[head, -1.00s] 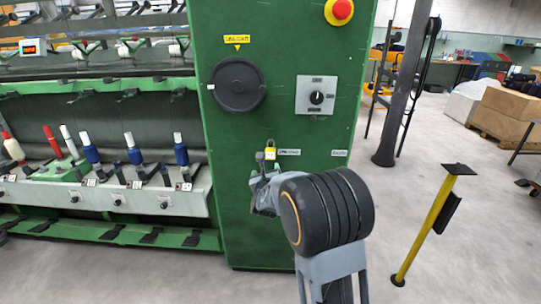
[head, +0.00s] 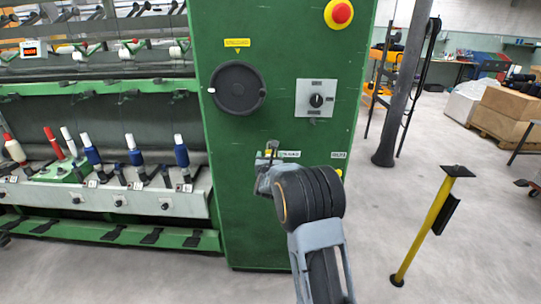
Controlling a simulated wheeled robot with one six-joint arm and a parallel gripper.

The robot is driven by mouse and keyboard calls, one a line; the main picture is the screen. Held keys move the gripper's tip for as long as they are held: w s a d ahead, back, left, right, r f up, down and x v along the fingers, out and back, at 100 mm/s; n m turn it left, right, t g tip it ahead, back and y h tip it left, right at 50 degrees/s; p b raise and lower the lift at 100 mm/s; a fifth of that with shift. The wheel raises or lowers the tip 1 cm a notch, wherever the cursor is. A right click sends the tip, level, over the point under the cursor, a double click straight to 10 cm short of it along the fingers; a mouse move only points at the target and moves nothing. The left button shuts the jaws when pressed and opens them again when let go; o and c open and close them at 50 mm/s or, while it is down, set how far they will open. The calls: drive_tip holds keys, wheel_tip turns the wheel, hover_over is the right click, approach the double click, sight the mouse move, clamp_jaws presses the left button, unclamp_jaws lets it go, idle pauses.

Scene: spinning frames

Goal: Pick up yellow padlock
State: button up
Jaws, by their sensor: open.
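The yellow padlock (head: 268,153) is small in the head view and hangs by its shackle on the front of the green cabinet, left of a small white label. Only a little of its yellow body shows; my gripper and wrist cover the rest. My gripper (head: 267,161) is open and right at the padlock in the picture. I cannot tell whether the jaws are around it or touching it.
The green cabinet (head: 230,200) carries a black round knob (head: 238,88), a grey rotary switch (head: 316,98) and a red button (head: 341,12). A yellow patch (head: 339,172) shows below the right label. A yellow post (head: 425,232) stands on open floor at right.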

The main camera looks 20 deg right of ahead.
sight(270, 152)
drive_tip(key=shift+p+x, duration=0.65)
drive_tip(key=shift+x, duration=1.9)
drive_tip(key=shift+f, duration=0.15)
drive_tip(key=c, duration=1)
